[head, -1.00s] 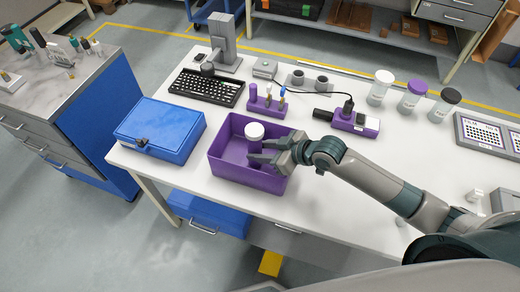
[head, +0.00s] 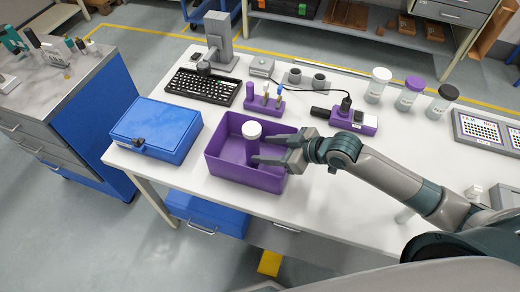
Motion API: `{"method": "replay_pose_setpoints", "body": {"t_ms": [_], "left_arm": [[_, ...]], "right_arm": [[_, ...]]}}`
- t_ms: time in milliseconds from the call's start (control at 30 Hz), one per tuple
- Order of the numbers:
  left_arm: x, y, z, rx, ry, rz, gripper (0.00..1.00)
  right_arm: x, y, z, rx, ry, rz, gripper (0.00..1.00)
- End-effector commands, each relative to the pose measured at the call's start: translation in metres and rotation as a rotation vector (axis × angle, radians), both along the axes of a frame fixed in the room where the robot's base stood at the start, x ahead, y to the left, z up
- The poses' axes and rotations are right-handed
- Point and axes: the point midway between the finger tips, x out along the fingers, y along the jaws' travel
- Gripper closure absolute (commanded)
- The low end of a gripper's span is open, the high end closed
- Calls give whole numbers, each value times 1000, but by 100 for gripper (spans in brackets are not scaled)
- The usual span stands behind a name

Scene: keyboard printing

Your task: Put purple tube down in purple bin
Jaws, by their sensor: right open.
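The purple tube (head: 252,144) with a white cap stands upright inside the open purple bin (head: 232,170), near its right side. The bin sits on the white table. My right gripper (head: 260,149) reaches in from the right over the bin's right side. Its two fingers are spread apart and nothing is held between them. The fingertips are close to the tube, on its right; whether they touch it I cannot tell. The tube's lower end is hard to make out against the bin. My left gripper does not show.
A blue case (head: 155,130) is left of the bin. Behind it are a keyboard (head: 200,87) and a small purple rack (head: 263,104) with tubes. A purple device (head: 354,121) and several lidded jars (head: 410,94) stand at right. The table front right of the bin is clear.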

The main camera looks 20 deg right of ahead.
Motion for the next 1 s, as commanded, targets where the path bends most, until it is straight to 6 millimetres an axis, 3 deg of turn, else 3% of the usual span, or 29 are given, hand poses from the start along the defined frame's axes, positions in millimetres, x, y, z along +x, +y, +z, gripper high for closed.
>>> {"method": "replay_pose_setpoints", "body": {"t_ms": [400,1000], "left_arm": [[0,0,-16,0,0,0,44],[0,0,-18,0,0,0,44]], "right_arm": [[-38,-38,35,-1,0,1,48],[-45,-44,45,1,1,0,48]]}}
